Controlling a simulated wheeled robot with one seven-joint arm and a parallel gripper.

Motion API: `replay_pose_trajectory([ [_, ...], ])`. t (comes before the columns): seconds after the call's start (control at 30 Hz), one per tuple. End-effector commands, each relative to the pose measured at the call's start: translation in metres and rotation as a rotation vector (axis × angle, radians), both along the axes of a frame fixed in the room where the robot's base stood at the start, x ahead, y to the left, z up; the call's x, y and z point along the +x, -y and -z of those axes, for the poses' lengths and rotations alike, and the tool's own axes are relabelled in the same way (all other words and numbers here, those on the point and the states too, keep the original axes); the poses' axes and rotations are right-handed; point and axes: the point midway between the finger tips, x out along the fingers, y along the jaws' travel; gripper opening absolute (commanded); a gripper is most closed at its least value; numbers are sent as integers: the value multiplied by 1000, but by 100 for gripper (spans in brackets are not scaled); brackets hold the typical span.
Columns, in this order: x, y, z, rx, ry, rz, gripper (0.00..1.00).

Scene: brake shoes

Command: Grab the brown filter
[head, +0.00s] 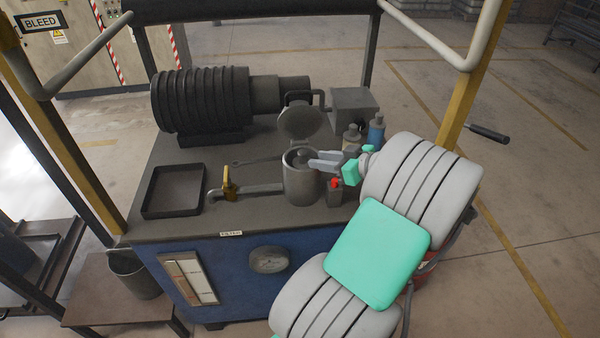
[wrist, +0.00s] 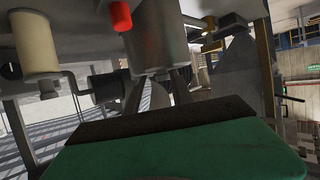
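No clearly brown filter stands out in either view. A grey metal canister (head: 301,186) stands on the bench with its round lid (head: 299,122) swung up. Something dark and rounded (head: 303,157) shows in its mouth, too small to identify. My gripper (head: 315,160) is at the right side of the canister's mouth, its two fingers apparently apart. I cannot tell whether they touch the canister or its contents. In the wrist view, my fingers (wrist: 168,88) point toward the canister (wrist: 160,38), with a gap between them.
A small red-capped container (head: 335,192) stands close beside the canister, under my gripper. Bottles (head: 376,131) and a grey box (head: 354,108) are behind. A brass-handled valve (head: 229,184), a black tray (head: 173,190) and a large ribbed motor (head: 200,100) are left.

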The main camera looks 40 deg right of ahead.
Motion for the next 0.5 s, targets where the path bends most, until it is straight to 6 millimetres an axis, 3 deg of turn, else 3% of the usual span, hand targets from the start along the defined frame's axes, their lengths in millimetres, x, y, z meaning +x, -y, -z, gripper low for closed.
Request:
replay_pose_trajectory([
  [0.27, 44, -11, 12, 1, -2, -4, 28],
  [0.5, 49, -10, 18, 0, -3, 2, 28],
])
